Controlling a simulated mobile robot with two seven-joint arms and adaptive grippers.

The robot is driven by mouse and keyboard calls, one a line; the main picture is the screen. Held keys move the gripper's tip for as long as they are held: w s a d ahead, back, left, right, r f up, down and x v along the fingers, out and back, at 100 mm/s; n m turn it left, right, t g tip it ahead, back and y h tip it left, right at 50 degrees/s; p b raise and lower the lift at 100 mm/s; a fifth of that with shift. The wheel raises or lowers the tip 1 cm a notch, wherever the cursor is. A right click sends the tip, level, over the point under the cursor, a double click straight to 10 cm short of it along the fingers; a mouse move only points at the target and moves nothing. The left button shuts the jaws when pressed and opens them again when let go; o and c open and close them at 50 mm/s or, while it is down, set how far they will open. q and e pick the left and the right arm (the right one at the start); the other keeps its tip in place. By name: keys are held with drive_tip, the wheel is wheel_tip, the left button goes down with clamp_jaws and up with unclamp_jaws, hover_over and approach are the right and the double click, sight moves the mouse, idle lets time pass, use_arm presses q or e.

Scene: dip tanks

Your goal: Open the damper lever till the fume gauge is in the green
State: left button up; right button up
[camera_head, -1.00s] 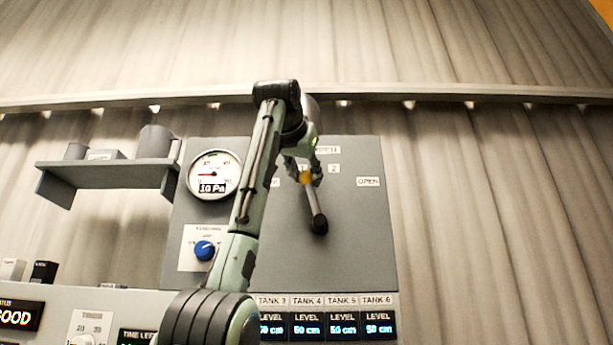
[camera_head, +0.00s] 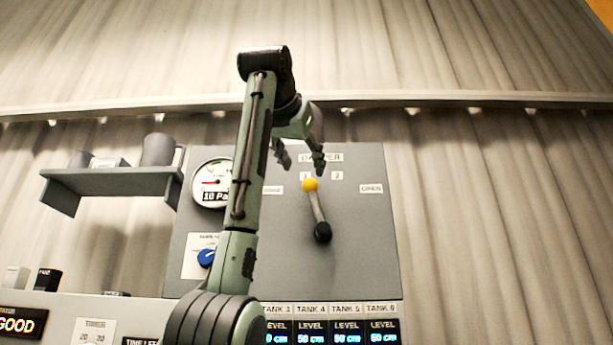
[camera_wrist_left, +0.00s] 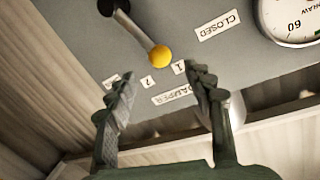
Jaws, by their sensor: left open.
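The damper lever (camera_head: 317,209) is a grey rod on a dark pivot with a yellow knob (camera_head: 310,185). It points up and slightly left, its knob just below the label 1. The knob also shows in the left wrist view (camera_wrist_left: 160,56). The fume gauge (camera_head: 209,184) is a white dial partly hidden by my left arm. Its display shows 10 Pa and the needle lies by a red mark. My left gripper (camera_head: 302,163) is open and empty just above the knob, apart from it. In the left wrist view its fingers (camera_wrist_left: 160,85) are spread below the knob.
The grey panel (camera_head: 355,255) carries a CLOSED label (camera_wrist_left: 218,25), an OPEN label (camera_head: 371,189) and a blue knob (camera_head: 206,258). A shelf with mugs (camera_head: 115,182) juts out at the left. Tank level displays (camera_head: 346,332) line the bottom.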

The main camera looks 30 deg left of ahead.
use_arm(q)
drive_tip(key=v, duration=0.4)
drive_tip(key=shift+s+d, duration=0.1)
drive_tip(key=shift+s, duration=0.15)
idle(0.4)
